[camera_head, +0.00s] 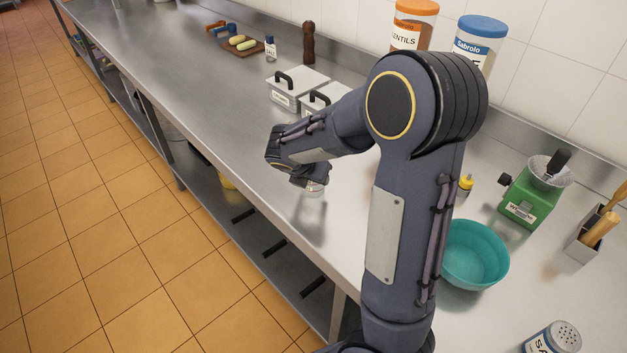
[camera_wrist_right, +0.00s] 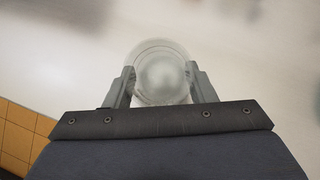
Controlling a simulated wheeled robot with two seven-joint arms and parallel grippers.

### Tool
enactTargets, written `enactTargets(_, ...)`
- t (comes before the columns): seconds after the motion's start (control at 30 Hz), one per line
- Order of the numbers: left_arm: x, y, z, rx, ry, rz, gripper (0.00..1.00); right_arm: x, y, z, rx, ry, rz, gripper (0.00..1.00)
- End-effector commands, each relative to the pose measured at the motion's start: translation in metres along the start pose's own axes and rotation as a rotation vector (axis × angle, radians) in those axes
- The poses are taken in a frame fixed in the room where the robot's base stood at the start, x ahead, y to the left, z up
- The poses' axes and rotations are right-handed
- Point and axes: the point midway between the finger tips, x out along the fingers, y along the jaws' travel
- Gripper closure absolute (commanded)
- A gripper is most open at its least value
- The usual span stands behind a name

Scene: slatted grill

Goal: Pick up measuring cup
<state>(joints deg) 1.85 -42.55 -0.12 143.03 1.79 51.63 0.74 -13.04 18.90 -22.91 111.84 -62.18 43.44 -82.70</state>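The measuring cup (camera_wrist_right: 160,78) is clear and round, seen from above in the right wrist view. My right gripper (camera_wrist_right: 160,72) has one finger on each side of it, and both fingers appear to touch its wall. In the head view a small part of the clear cup (camera_head: 315,187) shows under my right gripper (camera_head: 308,178), low over the counter near its front edge. I cannot tell whether its base touches the counter. My left gripper is not in view.
The steel counter (camera_head: 215,90) is clear to the left of the cup. Lidded metal containers (camera_head: 297,88) stand behind it. A teal bowl (camera_head: 474,254), a green scale (camera_head: 527,200) and a shaker (camera_head: 552,338) are to the right. Tall jars (camera_head: 478,42) stand by the wall.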

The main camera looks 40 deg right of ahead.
Motion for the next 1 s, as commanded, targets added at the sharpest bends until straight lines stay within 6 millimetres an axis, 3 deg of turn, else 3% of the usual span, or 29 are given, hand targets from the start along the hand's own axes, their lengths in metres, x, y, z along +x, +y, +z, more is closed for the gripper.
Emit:
enactTargets(0.03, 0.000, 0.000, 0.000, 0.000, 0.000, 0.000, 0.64, 0.000, 0.000, 0.000, 0.000, 0.000, 0.000, 0.58)
enactTargets(0.17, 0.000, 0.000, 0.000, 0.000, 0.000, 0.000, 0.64, 0.000, 0.000, 0.000, 0.000, 0.000, 0.000, 0.74)
enactTargets(0.47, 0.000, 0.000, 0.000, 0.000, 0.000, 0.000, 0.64, -0.003, 0.000, 0.002, 0.001, -0.001, 0.001, 0.74)
enactTargets(0.63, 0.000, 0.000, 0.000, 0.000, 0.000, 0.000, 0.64, -0.015, 0.000, 0.010, 0.002, -0.001, 0.003, 0.74)
enactTargets(0.77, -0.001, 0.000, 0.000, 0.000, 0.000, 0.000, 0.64, -0.038, -0.001, 0.017, 0.002, -0.002, 0.007, 0.74)
enactTargets(1.0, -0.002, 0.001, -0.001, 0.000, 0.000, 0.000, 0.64, -0.106, -0.019, 0.010, 0.001, -0.002, 0.010, 0.74)
